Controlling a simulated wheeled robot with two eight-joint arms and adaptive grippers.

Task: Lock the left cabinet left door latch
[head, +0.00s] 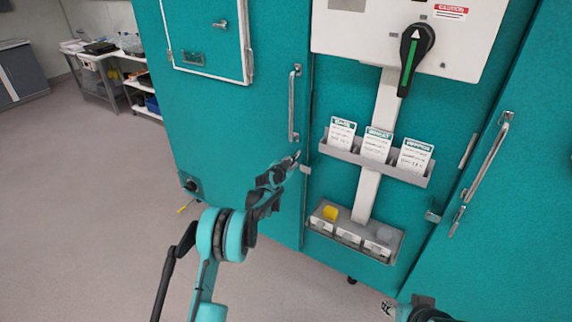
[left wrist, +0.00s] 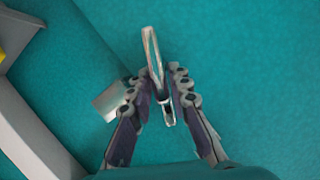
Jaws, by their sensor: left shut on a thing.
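The left cabinet's teal door (head: 225,120) fills the middle left of the head view. Its long metal handle (head: 294,105) stands upright near the door's right edge. My left gripper (head: 292,160) is just below that handle, at the small metal latch. In the left wrist view my left gripper (left wrist: 163,92) is shut on the latch lever (left wrist: 152,55), which stands out between its fingertips. A metal latch plate (left wrist: 110,101) shows beside the left finger, at the door's edge. Part of my right arm shows at the bottom right of the head view; its fingertips cannot be made out.
Between the cabinets are a white panel with a black and green rotary switch (head: 414,60), a card rack (head: 375,164) and a lower tray (head: 353,242). Another cabinet with a handle (head: 487,157) stands at right. Open floor (head: 90,200) lies at left.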

